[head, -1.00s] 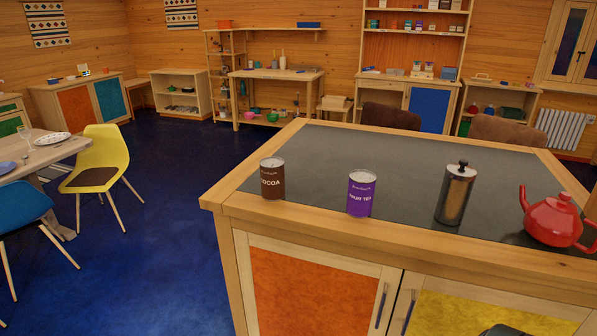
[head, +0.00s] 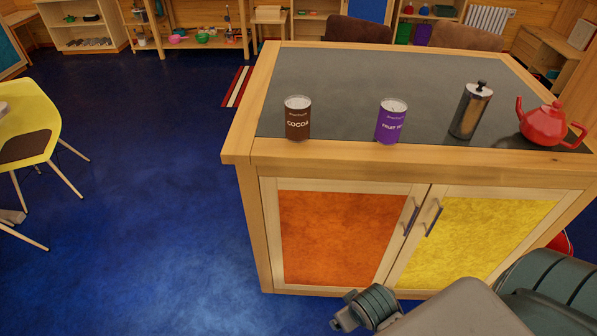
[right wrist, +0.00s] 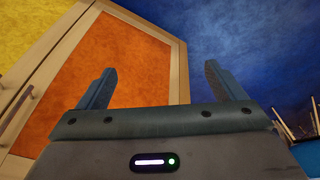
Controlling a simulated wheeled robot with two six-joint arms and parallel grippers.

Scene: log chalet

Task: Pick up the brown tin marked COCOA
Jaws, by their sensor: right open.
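The brown COCOA tin (head: 297,119) stands upright near the front left of the dark worktop (head: 380,70) in the head view. Its label faces me and nothing touches it. My right gripper (right wrist: 158,88) is open and empty in the right wrist view. It points toward the orange cabinet door and the blue floor, below the worktop. The tin does not show in that view. In the head view part of my right arm shows at the bottom right. My left gripper is not in view.
A purple fruit tea tin (head: 391,121) stands to the right of the cocoa tin. Further right are a metal press pot (head: 470,110) and a red teapot (head: 549,124). A yellow chair (head: 40,108) stands at the left. Blue floor (head: 150,200) left of the cabinet is clear.

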